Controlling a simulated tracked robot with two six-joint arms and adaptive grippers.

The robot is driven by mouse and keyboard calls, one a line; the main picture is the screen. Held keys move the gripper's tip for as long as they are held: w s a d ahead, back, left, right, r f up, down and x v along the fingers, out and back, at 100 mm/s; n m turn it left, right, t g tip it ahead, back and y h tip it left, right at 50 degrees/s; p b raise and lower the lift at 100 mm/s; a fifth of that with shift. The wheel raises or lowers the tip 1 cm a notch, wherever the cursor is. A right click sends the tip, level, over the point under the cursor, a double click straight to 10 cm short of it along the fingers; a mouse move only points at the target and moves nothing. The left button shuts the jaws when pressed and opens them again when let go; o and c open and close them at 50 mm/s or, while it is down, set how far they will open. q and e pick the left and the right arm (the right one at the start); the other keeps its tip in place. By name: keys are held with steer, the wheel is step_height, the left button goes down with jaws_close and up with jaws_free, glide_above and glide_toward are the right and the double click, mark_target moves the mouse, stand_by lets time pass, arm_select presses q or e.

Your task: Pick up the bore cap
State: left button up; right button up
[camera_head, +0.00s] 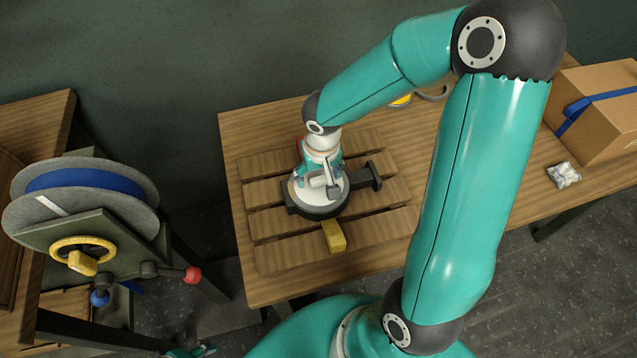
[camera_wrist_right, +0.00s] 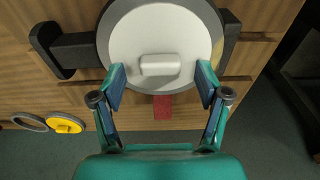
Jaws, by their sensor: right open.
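The bore cap (camera_wrist_right: 160,30) is a pale round disc with a raised white grip bar (camera_wrist_right: 160,65) across it. It lies on the dark round valve casting (camera_head: 320,212), which rests on the slatted wooden pallet; the cap's pale rim also shows in the head view (camera_head: 341,196). My right gripper (camera_wrist_right: 161,80) is open, with one finger on each side of the grip bar and clear gaps to it. In the head view the right gripper (camera_head: 327,182) hides part of the cap. A small teal part at the bottom edge may be my left gripper (camera_head: 190,351).
A yellow block (camera_head: 333,236) is at the casting's front, and a red piece (camera_wrist_right: 163,106) behind it. A yellow disc (camera_wrist_right: 65,124) and grey ring (camera_wrist_right: 30,121) lie farther back. A carton (camera_head: 600,110) and clear bag (camera_head: 563,175) are right; a reel (camera_head: 85,195) stands left.

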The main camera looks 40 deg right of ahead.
mark_target(319, 179)
steer(key=shift+w+f, duration=0.1)
steer(key=shift+f, duration=0.5)
steer(key=c, duration=1)
steer(key=shift+r, duration=0.1)
steer(key=shift+c, duration=0.2)
step_height(319, 179, up, 20)
steer(key=p, duration=0.1)
steer(key=shift+p, duration=0.3)
